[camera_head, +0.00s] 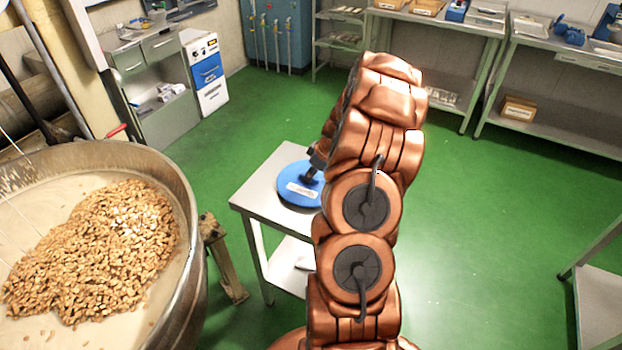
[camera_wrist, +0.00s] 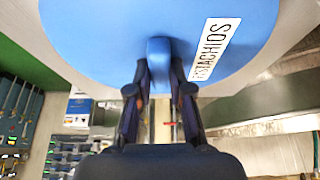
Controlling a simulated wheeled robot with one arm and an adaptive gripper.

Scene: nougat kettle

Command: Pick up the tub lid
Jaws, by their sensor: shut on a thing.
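The tub lid (camera_head: 297,190) is a round blue disc with a white label, at the small steel table's top, partly hidden by my arm in the head view. In the wrist view the lid (camera_wrist: 110,40) fills the top, with a label reading "PISTACHIOS" and a blue grip (camera_wrist: 159,58) standing out from it. My gripper (camera_wrist: 160,72) is shut on this grip, one finger on each side. In the head view my gripper (camera_head: 317,163) is small and dark above the lid. I cannot tell whether the lid touches the table.
The small steel table (camera_head: 252,196) has a lower shelf. A large kettle (camera_head: 183,195) of nuts stands close on its left. Steel shelving (camera_head: 545,108) with boxes lines the back wall. Another steel table (camera_head: 603,300) is at the right edge. Green floor (camera_head: 500,210) lies clear between.

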